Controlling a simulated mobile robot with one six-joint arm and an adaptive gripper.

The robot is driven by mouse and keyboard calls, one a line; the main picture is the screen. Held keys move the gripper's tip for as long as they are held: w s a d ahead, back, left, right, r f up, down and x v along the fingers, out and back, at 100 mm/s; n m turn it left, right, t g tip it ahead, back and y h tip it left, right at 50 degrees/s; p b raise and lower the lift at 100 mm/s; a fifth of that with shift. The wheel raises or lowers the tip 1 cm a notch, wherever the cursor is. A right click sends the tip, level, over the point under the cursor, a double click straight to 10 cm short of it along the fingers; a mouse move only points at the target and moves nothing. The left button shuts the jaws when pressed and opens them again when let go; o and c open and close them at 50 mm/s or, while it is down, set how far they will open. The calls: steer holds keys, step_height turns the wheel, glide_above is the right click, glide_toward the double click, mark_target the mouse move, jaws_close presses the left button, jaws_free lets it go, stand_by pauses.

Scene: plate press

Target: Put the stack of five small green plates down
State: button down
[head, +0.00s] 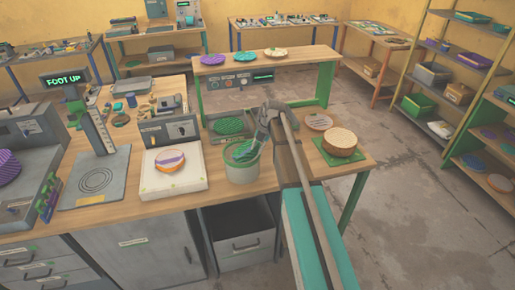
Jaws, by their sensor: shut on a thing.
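My gripper (245,152) reaches down and left over the pale green tub (242,172) at the middle of the bench. It is shut on the stack of small green plates (238,153), which shows only in part at the tub's mouth. The fingers and the tub's rim hide much of the stack, and I cannot count its plates or tell if it touches the tub. Behind the tub, a green patterned disc (229,126) lies in a grey tray.
Left of the tub, a white block (174,181) carries an orange and purple disc (170,160). Right of my arm, a tan round stack (340,142) stands on a green mat (327,154), with a flat disc (318,122) behind. A raised shelf (305,60) holds several coloured discs.

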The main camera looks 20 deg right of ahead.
steer(key=shift+f, duration=0.35)
steer(key=c, duration=0.5)
jaws_free()
steer(key=shift+c, duration=0.2)
steer(key=shift+r, duration=0.2)
steer(key=shift+r+p, duration=0.65)
steer(key=shift+r, duration=0.1)
steer(key=p+v, duration=1)
steer(key=v, duration=0.1)
steer(key=shift+r+p, duration=0.2)
steer(key=shift+p, duration=0.2)
